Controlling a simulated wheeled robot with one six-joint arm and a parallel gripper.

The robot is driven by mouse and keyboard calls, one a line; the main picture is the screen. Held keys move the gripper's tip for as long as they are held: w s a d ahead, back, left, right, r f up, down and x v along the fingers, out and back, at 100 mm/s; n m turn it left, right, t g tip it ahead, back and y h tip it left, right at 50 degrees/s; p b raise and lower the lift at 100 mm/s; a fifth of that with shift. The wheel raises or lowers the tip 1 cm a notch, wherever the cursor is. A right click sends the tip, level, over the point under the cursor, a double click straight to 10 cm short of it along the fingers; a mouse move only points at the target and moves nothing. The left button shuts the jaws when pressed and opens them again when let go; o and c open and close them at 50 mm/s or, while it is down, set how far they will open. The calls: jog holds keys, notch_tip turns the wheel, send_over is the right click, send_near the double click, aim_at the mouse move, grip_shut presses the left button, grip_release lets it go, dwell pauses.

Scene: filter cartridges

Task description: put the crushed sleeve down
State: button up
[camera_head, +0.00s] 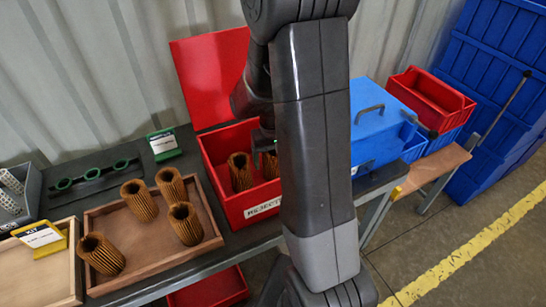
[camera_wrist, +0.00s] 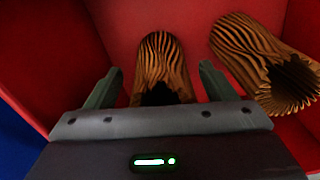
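My gripper (camera_wrist: 158,88) is open inside the red reject box (camera_wrist: 60,50) in the wrist view. A brown pleated sleeve (camera_wrist: 164,62) lies between its fingers, with a narrow gap on each side. Its near end is partly hidden by the gripper body. A second pleated sleeve (camera_wrist: 262,62) is to the right, outside the fingers, its open end facing the camera. In the head view, my gripper (camera_head: 264,141) is low over the reject box (camera_head: 232,212), partly hidden by my arm. Two sleeves show in the box, one at left (camera_head: 239,172) and one at right (camera_head: 271,166). I cannot tell which is crushed.
A wooden tray (camera_head: 150,262) with several upright or tilted sleeves is left of the box. A green-labelled sign (camera_head: 163,144) and a dark holder with green rings (camera_head: 92,174) stand behind it. The box's raised red lid (camera_head: 208,75) is at the back. A blue case (camera_head: 375,135) is at right.

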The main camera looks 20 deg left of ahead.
jog(key=shift+r, duration=0.1)
notch_tip(320, 180, up, 12)
dwell(0.6)
jog(key=shift+r, duration=0.1)
